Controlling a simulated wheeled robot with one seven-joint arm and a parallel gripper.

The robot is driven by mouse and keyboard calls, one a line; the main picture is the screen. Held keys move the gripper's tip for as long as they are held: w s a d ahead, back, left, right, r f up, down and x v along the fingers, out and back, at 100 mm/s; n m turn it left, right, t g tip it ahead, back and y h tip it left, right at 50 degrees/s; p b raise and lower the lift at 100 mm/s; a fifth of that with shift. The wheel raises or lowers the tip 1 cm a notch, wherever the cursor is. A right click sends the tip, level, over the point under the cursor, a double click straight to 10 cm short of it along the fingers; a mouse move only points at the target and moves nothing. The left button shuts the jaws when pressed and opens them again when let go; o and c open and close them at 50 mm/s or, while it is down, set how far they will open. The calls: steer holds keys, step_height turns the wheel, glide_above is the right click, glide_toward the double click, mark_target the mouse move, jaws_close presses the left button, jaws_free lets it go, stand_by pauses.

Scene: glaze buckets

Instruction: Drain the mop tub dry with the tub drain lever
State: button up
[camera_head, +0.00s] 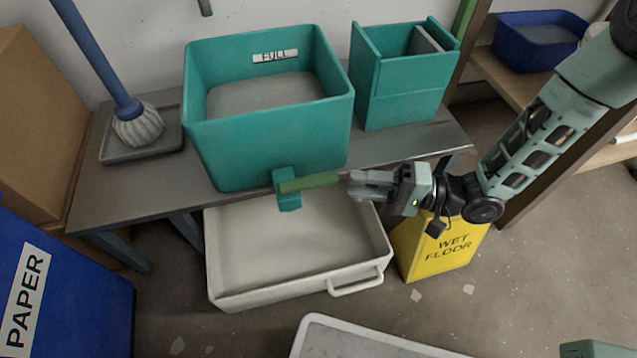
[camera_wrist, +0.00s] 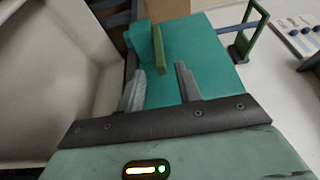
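The teal mop tub (camera_head: 268,140) stands on the bench, holding grey water below its rim, with a "FULL" label (camera_head: 275,56) inside its back wall. A teal drain block (camera_head: 287,189) sits low on its front, with the green drain lever (camera_head: 310,183) sticking out to the right. My gripper (camera_head: 352,185) is just off the lever's free end. In the wrist view, my gripper (camera_wrist: 160,70) is open and empty; the lever (camera_wrist: 162,48) stands ahead, between the lines of the two fingers. I cannot tell whether they touch it.
An off-white catch bin (camera_head: 298,298) with a front handle is below the drain block. A teal divided bucket (camera_head: 402,98) stands right of the tub, a mop (camera_head: 137,125) on a tray to the left. A yellow "WET FLOOR" sign (camera_head: 443,250) is under my arm.

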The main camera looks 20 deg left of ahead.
mark_target(334, 182)
steer(key=a+b, duration=0.1)
steer(key=a, duration=0.1)
steer(key=a+b, duration=0.1)
steer(key=a, duration=0.2)
steer(key=s+a+b, duration=0.1)
steer(key=a, duration=0.1)
steer(key=shift+s+a+f, duration=0.1)
steer(key=shift+a+f, duration=0.05)
steer(key=shift+a, duration=0.55)
jaws_close()
